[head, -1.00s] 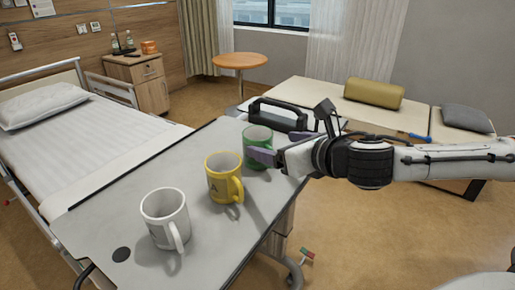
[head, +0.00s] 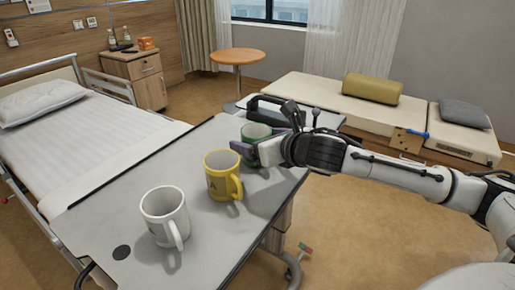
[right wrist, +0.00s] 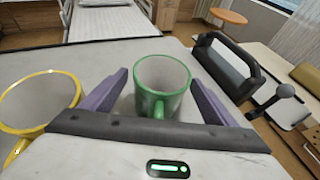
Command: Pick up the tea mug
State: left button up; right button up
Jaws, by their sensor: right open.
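Three mugs stand upright in a row on the grey overbed table (head: 112,200): a white mug (head: 163,212), a yellow mug (head: 220,175) and a green mug (head: 254,129). I cannot tell from any label which is the tea mug. My right gripper (head: 257,142) is open at the green mug, partly hiding it. In the right wrist view, the green mug (right wrist: 162,75) is between the spread purple fingers, its handle facing the palm. Whether a finger touches it is unclear. The yellow mug (right wrist: 38,100) is just outside the left finger. My left gripper is not in view.
A dark carry handle (head: 268,103) stands behind the green mug, right of the gripper in the right wrist view. The bed (head: 100,135) lies left of the table. A padded bench (head: 318,95) is behind at the right.

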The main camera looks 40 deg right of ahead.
jog(key=shift+c, duration=0.3)
jog(key=shift+r, duration=0.1)
jog(key=c, duration=1.3)
